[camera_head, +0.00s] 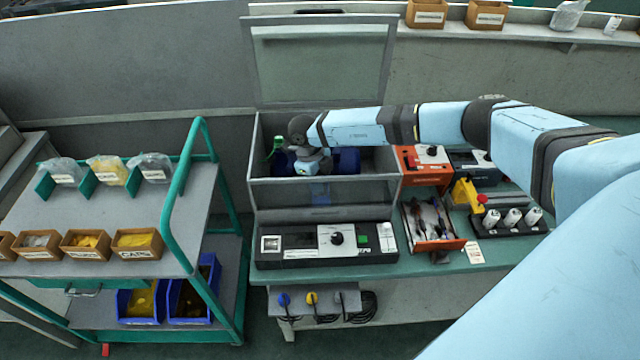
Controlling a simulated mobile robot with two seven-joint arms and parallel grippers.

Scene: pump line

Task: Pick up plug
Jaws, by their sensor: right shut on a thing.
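My right gripper (318,182) reaches down into an open-topped grey test box (275,193) with a clear lid raised behind it. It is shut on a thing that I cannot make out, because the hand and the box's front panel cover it. I cannot pick out a plug for sure inside the box. A blue plug-like end (284,299) and a yellow one (312,298) hang on a rack under the front edge of the bench. My left gripper is not in view.
Dark blue parts (347,160) and a green item (277,146) are inside the box. A control panel (325,245) lies in front. An orange tool tray (432,240) and a black holder with white bottles (510,220) stand right. A green-framed cart (190,230) stands left.

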